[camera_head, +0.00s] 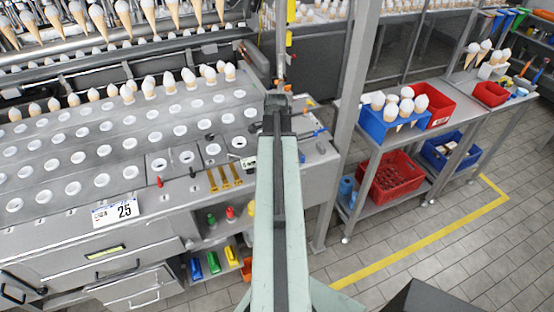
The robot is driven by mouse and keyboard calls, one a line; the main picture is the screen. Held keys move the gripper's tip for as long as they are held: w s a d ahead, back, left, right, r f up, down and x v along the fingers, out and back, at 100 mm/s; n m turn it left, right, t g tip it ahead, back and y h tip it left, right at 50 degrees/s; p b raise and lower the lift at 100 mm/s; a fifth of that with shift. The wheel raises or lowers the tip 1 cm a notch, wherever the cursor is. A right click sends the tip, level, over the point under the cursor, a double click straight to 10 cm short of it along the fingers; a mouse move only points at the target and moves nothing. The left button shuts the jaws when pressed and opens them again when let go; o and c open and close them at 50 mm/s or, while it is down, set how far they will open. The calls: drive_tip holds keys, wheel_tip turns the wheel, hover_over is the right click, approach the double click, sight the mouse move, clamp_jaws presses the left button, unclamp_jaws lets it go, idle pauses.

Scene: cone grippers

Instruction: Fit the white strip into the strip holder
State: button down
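A small white plate marked 25 (117,211) lies at the front edge of the grey machine top, at left. I cannot tell whether it is the white strip, and I cannot pick out the strip holder for certain. My pale green arm reaches forward from the bottom centre. Its dark end, with my gripper (278,108), is over the right end of the machine. The fingers are too small and dark to tell open from shut, and I see nothing clearly held.
The machine top (105,160) has rows of round holes, with ice cream cones along the back. Three yellow-brown pieces (224,178) lie left of my arm. A grey post (347,120) stands at right, before shelves with a blue bin (385,128) and red crate (390,177).

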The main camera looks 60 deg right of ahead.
drive_tip(key=shift+f, duration=0.25)
idle(0.7)
drive_tip(key=shift+r, duration=0.3)
drive_tip(key=shift+f+b, duration=0.45)
drive_tip(key=shift+f, duration=0.1)
idle(1.6)
drive_tip(key=shift+r, duration=0.25)
drive_tip(key=shift+r+p, duration=0.3)
drive_tip(key=shift+p, duration=0.2)
drive_tip(key=shift+f+b, duration=0.5)
drive_tip(key=shift+f, duration=0.05)
idle(1.5)
drive_tip(key=c, duration=1.4)
unclamp_jaws()
